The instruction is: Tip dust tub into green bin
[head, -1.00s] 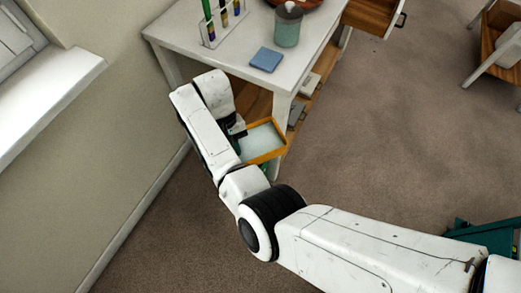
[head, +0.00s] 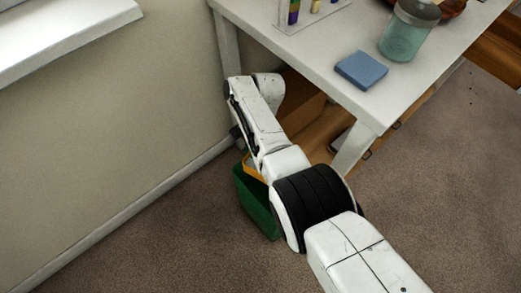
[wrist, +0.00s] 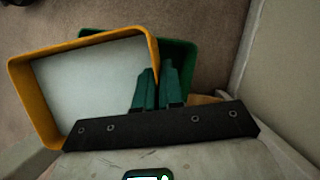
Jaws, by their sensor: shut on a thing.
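The dust tub (wrist: 30,110) is an orange-yellow rectangular tub, filled across its inside with pale grey dust (wrist: 95,85). My gripper (wrist: 157,78) is shut on the tub's right wall in the wrist view, with dark green fingers on either side of it. The green bin (wrist: 182,52) shows behind and to the right of the tub there, partly covered by the tub and fingers. In the head view the green bin (head: 256,205) stands on the carpet, and a sliver of the tub (head: 251,168) shows above it. My arm hides the rest of the tub and my fingers.
A white table (head: 310,55) stands close on the right, bearing a blue pad (head: 361,70), a lidded teal jar (head: 405,35) and a tube rack (head: 300,20). A wooden shelf (head: 318,145) is under it. The wall (head: 130,130) is close on the left.

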